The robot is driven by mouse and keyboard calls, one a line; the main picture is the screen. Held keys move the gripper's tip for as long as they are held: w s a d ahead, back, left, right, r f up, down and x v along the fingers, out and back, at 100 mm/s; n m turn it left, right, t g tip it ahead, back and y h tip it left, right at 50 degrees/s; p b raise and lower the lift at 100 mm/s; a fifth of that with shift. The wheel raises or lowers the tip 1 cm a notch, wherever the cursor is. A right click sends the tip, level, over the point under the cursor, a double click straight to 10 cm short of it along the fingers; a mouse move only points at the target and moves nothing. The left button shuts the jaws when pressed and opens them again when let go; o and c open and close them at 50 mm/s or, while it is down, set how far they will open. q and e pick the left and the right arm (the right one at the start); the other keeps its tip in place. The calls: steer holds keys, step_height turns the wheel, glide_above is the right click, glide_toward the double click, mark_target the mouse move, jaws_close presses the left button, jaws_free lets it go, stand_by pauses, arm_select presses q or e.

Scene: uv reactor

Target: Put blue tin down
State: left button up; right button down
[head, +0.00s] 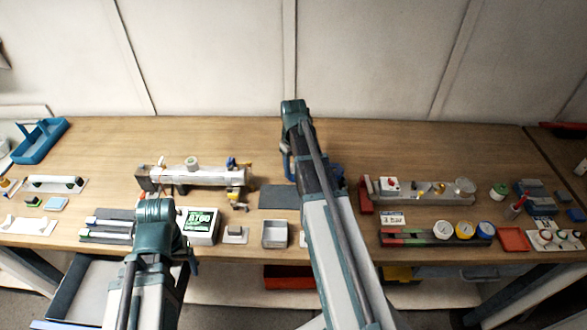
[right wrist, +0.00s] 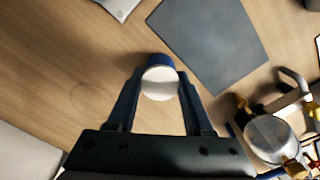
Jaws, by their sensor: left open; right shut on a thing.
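The blue tin (right wrist: 160,78) shows in the right wrist view with a blue side and a round pale face. My right gripper (right wrist: 158,90) is shut on it, one finger on each side. The tin is over or on bare wood beside the dark grey mat; I cannot tell if it touches the table. In the head view, my right arm (head: 320,200) reaches over the table and hides the tin and most of its gripper. My left arm (head: 155,225) is at the front left of the table; its open gripper is mostly hidden behind the arm.
The dark grey mat (head: 279,197) lies left of my right arm, with a small grey tray (head: 274,234) in front of it. A metal tube assembly (head: 195,175) stands to the left. A second fixture (head: 425,190) and a gauge block (head: 440,234) stand to the right. The back strip of table is clear.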

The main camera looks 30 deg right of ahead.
step_height(320, 180, up, 10)
steer(key=p, duration=0.9)
steer(key=shift+f, duration=0.25)
